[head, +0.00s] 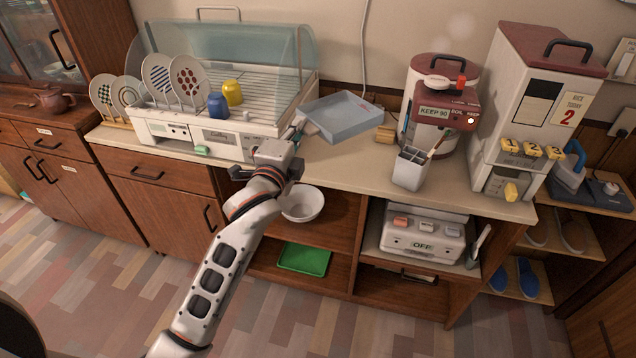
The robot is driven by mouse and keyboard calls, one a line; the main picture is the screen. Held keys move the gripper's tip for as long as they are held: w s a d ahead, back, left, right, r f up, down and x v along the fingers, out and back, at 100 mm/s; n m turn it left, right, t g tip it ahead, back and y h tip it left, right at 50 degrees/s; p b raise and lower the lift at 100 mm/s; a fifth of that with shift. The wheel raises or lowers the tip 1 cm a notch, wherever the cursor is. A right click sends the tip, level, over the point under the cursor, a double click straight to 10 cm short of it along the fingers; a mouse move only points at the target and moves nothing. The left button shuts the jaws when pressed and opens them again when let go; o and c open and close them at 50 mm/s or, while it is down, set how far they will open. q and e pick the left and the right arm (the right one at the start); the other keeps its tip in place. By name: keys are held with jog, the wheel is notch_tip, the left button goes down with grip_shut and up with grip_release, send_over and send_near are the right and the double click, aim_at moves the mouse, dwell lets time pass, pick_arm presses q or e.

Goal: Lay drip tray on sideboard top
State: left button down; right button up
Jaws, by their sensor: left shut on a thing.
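The drip tray (352,122) is a shallow, pale blue-grey rectangular tray. It is over the sideboard top (335,157), just right of the dish dryer (225,130). My left gripper (300,127) is shut on the tray's left corner. The tray looks roughly level. I cannot tell whether its underside touches the sideboard top or hangs slightly above it. The gripper's fingers are small and partly hidden by the wrist. My right gripper is not in view.
A small wooden block (385,134) lies close to the tray's right end. A grey utensil holder (411,168), a red-and-white pot (440,105) and a rice dispenser (530,100) stand farther right. A white bowl (302,205) sits below. The sideboard top in front of the tray is bare.

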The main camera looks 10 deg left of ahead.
pick_arm(q)
notch_tip(320, 180, down, 18)
jog(key=b, duration=0.5)
jog(key=shift+f, duration=0.15)
jog(key=c, duration=2.6)
grip_release()
jog(key=shift+f, duration=0.15)
jog(key=o, duration=0.4)
jog(key=shift+o, duration=0.2)
